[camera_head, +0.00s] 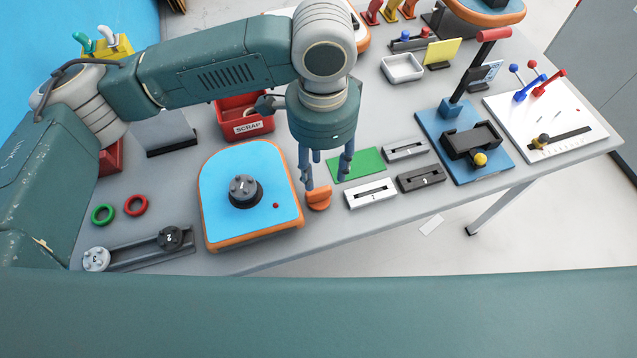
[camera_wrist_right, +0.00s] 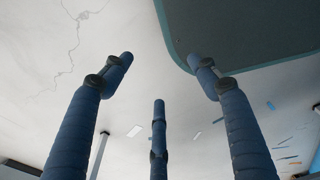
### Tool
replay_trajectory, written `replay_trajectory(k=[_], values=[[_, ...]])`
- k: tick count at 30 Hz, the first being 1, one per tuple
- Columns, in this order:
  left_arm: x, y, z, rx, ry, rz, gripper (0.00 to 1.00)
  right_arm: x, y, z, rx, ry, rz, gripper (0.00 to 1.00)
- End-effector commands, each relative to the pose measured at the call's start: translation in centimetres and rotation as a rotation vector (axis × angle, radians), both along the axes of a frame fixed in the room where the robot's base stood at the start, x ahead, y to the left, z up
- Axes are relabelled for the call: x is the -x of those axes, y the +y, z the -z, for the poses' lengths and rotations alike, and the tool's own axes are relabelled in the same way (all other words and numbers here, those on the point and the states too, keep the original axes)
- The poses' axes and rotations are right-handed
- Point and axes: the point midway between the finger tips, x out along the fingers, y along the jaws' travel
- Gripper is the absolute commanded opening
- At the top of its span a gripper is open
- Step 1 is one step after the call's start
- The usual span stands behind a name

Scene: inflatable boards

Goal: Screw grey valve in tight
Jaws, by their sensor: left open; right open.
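The grey valve (camera_head: 243,187) sits upright in a black ring on the blue top of an orange-edged inflatable board (camera_head: 217,180). From here I cannot tell how tight it is. My left gripper (camera_head: 326,178) is to the right of the board, pointing down. Its fingers are spread just above an orange knob-like piece (camera_head: 318,199) on the table; I cannot tell whether they touch it. My right gripper shows only in the right wrist view (camera_wrist_right: 160,75). Its three fingers are apart with nothing between them, over a pale cracked surface.
A rack (camera_head: 135,250) with a light cap and a dark cap lies at front left, near green (camera_head: 103,215) and red (camera_head: 136,205) rings. A red SCRAP bin (camera_head: 240,113) stands behind the board. White (camera_head: 370,194) and dark slotted blocks and a green mat (camera_head: 357,164) lie right.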

Motion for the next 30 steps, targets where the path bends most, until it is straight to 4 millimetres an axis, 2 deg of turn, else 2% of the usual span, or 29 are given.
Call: replay_trajectory(k=[12, 17, 24, 30], values=[[-0.1, 0.3, 5.1, -0.01, 0.002, -0.002, 0.43, 1.6, -0.1, -0.6, 0.002, 0.021, 0.0, 0.6], [0.0, 0.4, 6.3, -0.01, 0.003, -0.003, 0.43, 1.4, 0.0, -1.1, 0.001, 0.019, 0.0, 0.6], [-0.1, 0.6, 9.8, -0.01, 0.002, -0.002, 0.43, 0.8, 0.0, -2.1, 0.0, 0.01, 0.0, 0.6], [-0.1, 0.5, 10.6, -0.008, -0.001, -0.001, 0.43, 0.7, 0.0, -2.1, 0.0, 0.009, 0.0, 0.6]])
